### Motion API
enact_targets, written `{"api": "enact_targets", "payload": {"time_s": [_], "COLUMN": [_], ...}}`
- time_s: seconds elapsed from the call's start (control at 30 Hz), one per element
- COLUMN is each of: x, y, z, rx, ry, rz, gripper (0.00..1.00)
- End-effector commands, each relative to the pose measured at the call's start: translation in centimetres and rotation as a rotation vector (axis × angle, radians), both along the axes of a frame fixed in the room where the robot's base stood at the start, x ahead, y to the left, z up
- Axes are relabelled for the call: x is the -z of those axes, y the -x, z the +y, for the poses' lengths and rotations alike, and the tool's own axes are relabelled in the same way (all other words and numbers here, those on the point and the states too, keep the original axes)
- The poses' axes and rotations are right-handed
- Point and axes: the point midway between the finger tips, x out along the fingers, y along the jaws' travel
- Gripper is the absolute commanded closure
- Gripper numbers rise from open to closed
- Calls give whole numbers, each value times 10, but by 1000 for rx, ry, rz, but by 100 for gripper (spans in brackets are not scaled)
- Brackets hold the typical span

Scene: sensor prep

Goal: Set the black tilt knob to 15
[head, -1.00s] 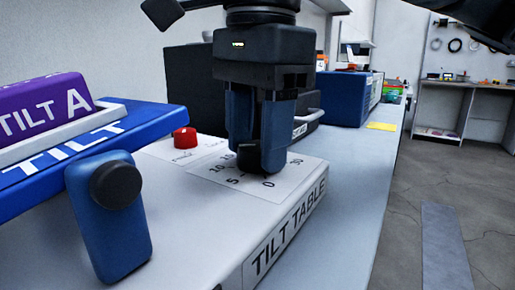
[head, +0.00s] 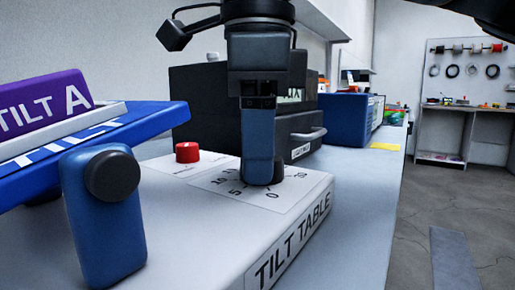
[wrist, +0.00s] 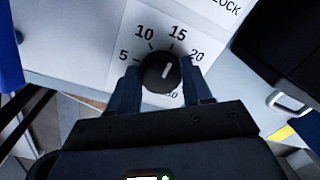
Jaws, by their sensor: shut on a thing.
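The black tilt knob (wrist: 158,72) sits on a white dial card (wrist: 112,85) marked 5, 10, 15 and 20 in the wrist view. Its white pointer line aims up and slightly right, roughly at the 15 mark. My gripper (wrist: 160,78) is shut on the knob, with one blue finger on each side. In the head view my gripper (head: 262,180) points straight down over the dial card (head: 235,188) and hides much of the knob. The card lies on top of the white tilt table base (head: 210,225).
A red button (head: 187,152) stands behind the dial, to the left. A blue tilting plate (head: 150,117) carries a purple TILT A block (head: 45,103) at the left. A blue bracket with a black round knob (head: 112,176) stands in front. Dark boxes are behind.

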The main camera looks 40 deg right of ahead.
Motion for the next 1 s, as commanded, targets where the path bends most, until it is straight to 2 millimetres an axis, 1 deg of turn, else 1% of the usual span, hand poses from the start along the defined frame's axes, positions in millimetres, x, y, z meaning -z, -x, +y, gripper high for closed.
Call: {"api": "enact_targets", "payload": {"time_s": [0.5,0.53,0.77,1.0], "x": [0,0,0,0], "y": [0,0,0,0], "z": [-1,-1,-1,0], "rx": [19,19,18,17], "ry": [3,3,1,1], "rz": [1,1,1,1], "gripper": [81,48,26,25]}}
